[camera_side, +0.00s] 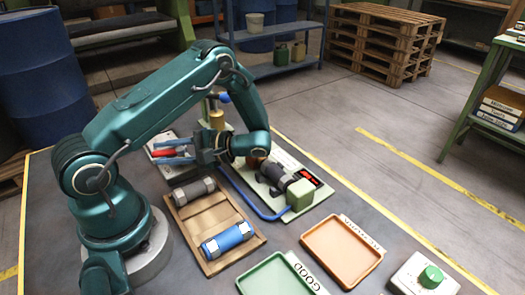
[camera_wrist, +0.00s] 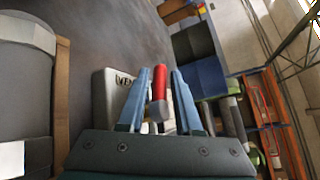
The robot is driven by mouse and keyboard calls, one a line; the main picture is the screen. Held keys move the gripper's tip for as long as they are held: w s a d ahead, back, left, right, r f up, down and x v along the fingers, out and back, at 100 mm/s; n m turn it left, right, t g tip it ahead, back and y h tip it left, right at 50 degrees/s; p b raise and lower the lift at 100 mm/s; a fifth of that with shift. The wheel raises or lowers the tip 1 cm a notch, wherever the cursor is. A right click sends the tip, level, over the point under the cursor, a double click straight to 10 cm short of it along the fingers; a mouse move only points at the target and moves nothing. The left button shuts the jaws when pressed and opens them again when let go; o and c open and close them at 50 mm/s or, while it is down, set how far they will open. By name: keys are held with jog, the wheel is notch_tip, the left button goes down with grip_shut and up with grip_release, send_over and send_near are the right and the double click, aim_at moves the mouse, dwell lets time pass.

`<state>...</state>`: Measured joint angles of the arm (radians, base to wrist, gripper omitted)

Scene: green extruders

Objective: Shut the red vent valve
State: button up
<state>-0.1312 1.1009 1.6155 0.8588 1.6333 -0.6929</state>
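In the wrist view the red handle (camera_wrist: 159,82) has a grey end nearest the camera. It lies between the two blue fingers of my gripper (camera_wrist: 161,74). The fingers are apart, with a gap visible on both sides of the handle. A pale block (camera_wrist: 108,92) with partly hidden lettering, seemingly "VENT", stands just left of the fingers.
A wooden tray (camera_side: 218,206) holds a grey cylinder (camera_side: 193,190) and a blue one (camera_side: 228,239). A pump unit (camera_side: 297,193) with a blue pipe stands to the right. Orange (camera_side: 341,257) and green (camera_side: 270,279) trays and a green knob box (camera_side: 423,279) are in front.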

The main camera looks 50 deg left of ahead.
aim_at(174, 151)
jog(key=shift+s+a+f, duration=0.1)
jog(key=shift+s+a, duration=0.2)
jog(key=shift+s, duration=0.05)
grip_shut()
jog(key=shift+w+a+m+t+y, duration=0.2)
jog(key=shift+a+m+t+y, duration=0.05)
jog(key=shift+m+t+y, duration=0.5)
jog(key=shift+w+a+m+t+y, duration=0.2)
jog(key=shift+m+t+y, duration=0.35)
jog(key=shift+m+t, duration=0.25)
grip_release()
jog(key=shift+s, duration=0.1)
jog(key=shift+v, duration=2.6)
